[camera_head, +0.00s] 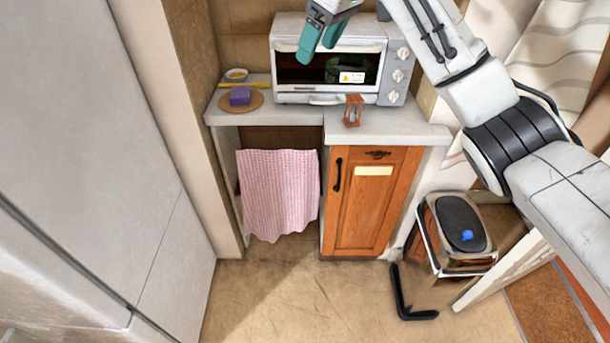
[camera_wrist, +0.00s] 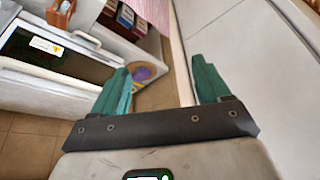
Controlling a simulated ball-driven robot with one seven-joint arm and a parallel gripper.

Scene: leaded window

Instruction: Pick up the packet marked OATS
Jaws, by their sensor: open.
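No packet that I can read as OATS shows in either view. In the wrist view, several small box-like items (camera_wrist: 124,17) stand in a row near the top edge, close to the pink cloth; their markings are too small to read. My gripper (camera_head: 319,43) is open in front of the toaster oven in the head view, with its teal fingers apart. In the wrist view my gripper (camera_wrist: 160,80) has nothing between its fingers, and the box-like items are beyond it.
The toaster oven (camera_head: 340,60) stands on the counter (camera_head: 385,123). A round board (camera_head: 255,101) with a purple block (camera_head: 240,96) and a wooden hourglass (camera_head: 352,110) are nearby. A pink towel (camera_head: 278,190) hangs beside a wooden cabinet (camera_head: 370,200). A bin (camera_head: 460,225) stands right.

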